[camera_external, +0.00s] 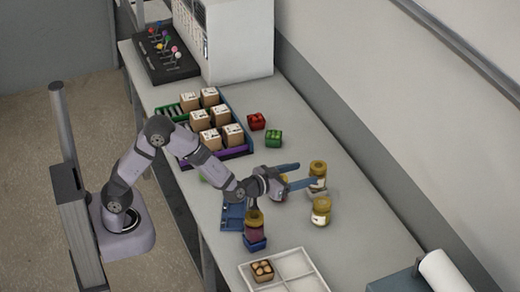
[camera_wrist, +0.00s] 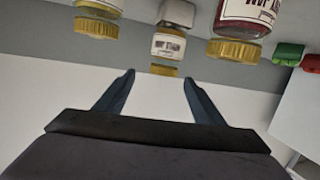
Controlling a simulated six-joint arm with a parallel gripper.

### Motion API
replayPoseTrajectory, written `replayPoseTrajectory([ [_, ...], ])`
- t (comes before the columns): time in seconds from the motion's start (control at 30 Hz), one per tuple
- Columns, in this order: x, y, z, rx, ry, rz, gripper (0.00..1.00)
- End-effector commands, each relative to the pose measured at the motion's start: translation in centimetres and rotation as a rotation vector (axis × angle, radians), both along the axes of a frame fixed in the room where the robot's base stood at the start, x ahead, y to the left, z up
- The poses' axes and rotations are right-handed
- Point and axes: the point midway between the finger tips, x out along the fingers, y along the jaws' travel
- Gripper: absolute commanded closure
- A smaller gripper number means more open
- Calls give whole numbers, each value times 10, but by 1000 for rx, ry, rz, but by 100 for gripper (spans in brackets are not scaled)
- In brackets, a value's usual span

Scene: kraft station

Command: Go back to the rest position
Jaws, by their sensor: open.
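My gripper (camera_external: 302,176) is open, its two blue fingers spread over the table among the jars. In the wrist view the fingers (camera_wrist: 160,85) are apart with nothing between them. A jar with a gold lid (camera_external: 318,178) stands close to the fingertips. Another gold-lidded jar (camera_external: 321,210) stands just in front of it. A dark red jar (camera_external: 254,226) stands on a blue base, below my wrist in the outside view. The wrist view shows a pale jar (camera_wrist: 168,45) beyond the fingertips, a yellow jar (camera_wrist: 98,18) at left and a red jar (camera_wrist: 238,25) at right.
A rack of kraft boxes (camera_external: 236,151) stands behind my arm. Red (camera_external: 256,121) and green (camera_external: 273,139) boxes lie near it. A white divided tray (camera_external: 292,268) holds a brown box. A white machine (camera_external: 240,45) stands at the back; a paper roll (camera_external: 448,272) lies front right.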

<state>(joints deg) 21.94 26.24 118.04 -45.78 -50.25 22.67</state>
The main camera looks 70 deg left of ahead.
Motion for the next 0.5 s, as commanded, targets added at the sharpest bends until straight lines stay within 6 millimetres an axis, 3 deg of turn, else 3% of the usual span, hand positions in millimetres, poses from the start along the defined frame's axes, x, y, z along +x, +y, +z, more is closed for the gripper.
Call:
replayPoseTrajectory([
  [0.27,-22,-14,-7,-237,213,-116,37],
  [0.43,-60,-20,-17,-378,416,-163,37],
  [0.5,-95,-11,-32,-346,545,-196,37],
])
